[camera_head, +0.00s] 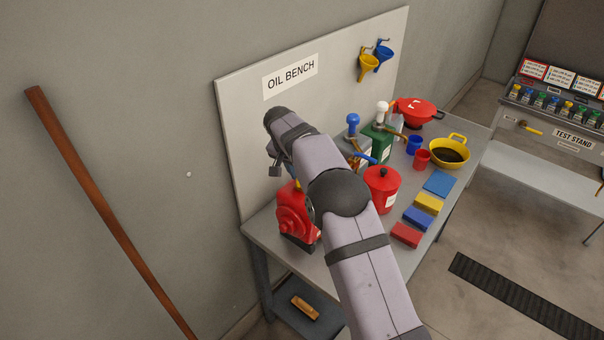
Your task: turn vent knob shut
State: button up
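A red pump-like machine (293,212) stands at the near left end of the bench, partly hidden by my arm. A bit of yellow shows above it beside my arm. I cannot make out which part is the vent knob; it is hidden or too small to tell. My gripper (276,170) appears as a small dark shape below my wrist, in front of the white board and above and left of the red machine. Its fingers are too small to tell open from shut, and I see nothing held in it.
The board (235,130) rises behind. A wooden pole (105,205) leans on the wall at left.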

jog(key=shift+w+m+g+h+p, duration=0.1)
jog(key=shift+m+g+h+p, duration=0.2)
jog(key=shift+m+p, duration=0.5)
jog(key=shift+m, duration=0.3)
jog(key=o, duration=1)
jog(key=shift+r, duration=0.1)
jog(key=shift+b+v, duration=1.5)
jog(key=shift+v, duration=2.1)
